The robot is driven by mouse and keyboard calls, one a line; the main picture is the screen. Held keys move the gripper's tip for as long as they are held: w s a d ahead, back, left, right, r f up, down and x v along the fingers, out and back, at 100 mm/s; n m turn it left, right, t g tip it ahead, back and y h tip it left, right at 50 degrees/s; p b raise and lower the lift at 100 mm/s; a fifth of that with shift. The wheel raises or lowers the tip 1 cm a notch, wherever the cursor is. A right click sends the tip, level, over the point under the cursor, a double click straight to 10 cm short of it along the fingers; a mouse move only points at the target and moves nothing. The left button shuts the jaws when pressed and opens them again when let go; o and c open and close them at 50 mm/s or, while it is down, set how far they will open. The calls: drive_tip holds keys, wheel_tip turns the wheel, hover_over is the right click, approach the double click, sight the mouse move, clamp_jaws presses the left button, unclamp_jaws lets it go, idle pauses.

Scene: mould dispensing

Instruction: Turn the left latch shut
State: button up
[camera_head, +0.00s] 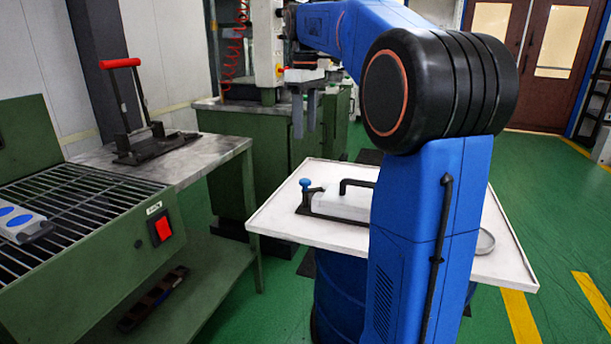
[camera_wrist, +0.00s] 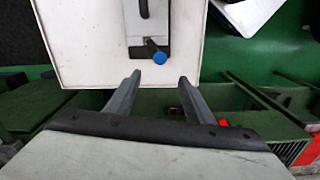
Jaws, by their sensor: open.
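The mould (camera_head: 345,204) is a pale block with a black handle on a dark base plate, lying on the white tray table (camera_head: 268,215). A latch with a blue knob (camera_head: 306,183) stands at its left end; the blue knob also shows in the wrist view (camera_wrist: 159,58). My gripper (camera_head: 304,130) hangs above and behind that end, fingers down, apart and empty. In the wrist view my gripper (camera_wrist: 159,81) has its fingertips either side of the knob's line, with the knob just beyond them, not between them. My arm hides the mould's right end.
A green bench with a metal grill (camera_head: 75,215) and a red switch (camera_head: 161,229) stands at the left. A red-handled press (camera_head: 138,130) stands on the metal table behind it. A round metal rim (camera_head: 487,241) shows at the tray table's right. The tray table's front left is bare.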

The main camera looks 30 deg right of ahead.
sight(305, 180)
wheel_tip(305, 180, down, 16)
drive_tip(key=shift+r, duration=0.25)
idle(0.4)
drive_tip(key=c, duration=1)
drive_tip(key=shift+c, duration=0.2)
drive_tip(key=shift+m, duration=0.4)
drive_tip(key=m, duration=0.2)
drive_tip(key=shift+m, duration=2.2)
